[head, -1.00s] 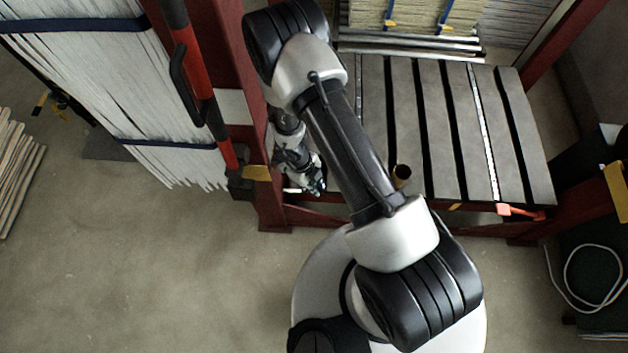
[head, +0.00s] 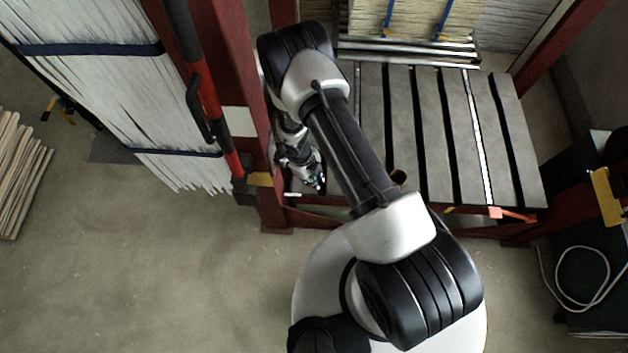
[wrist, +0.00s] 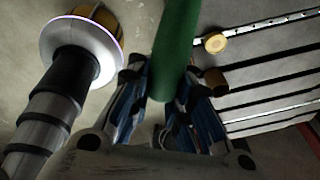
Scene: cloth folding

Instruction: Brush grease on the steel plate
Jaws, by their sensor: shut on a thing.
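My gripper (wrist: 160,105) is shut on a green cylindrical handle (wrist: 177,42) in the wrist view. The handle's far end runs out of the top of the picture, and no bristles show. In the head view my gripper (head: 314,186) is beside the red post, near the front left corner of the slotted grey steel plate (head: 402,130). The plate also shows at the right of the wrist view (wrist: 272,88). My forearm hides part of its left side.
A red post (head: 238,75) and hanging white strips (head: 85,85) stand left of my arm. A red-handled item (head: 512,214) is at the plate's front right edge. A coiled white cable (head: 583,300) lies at lower right. The left floor is open.

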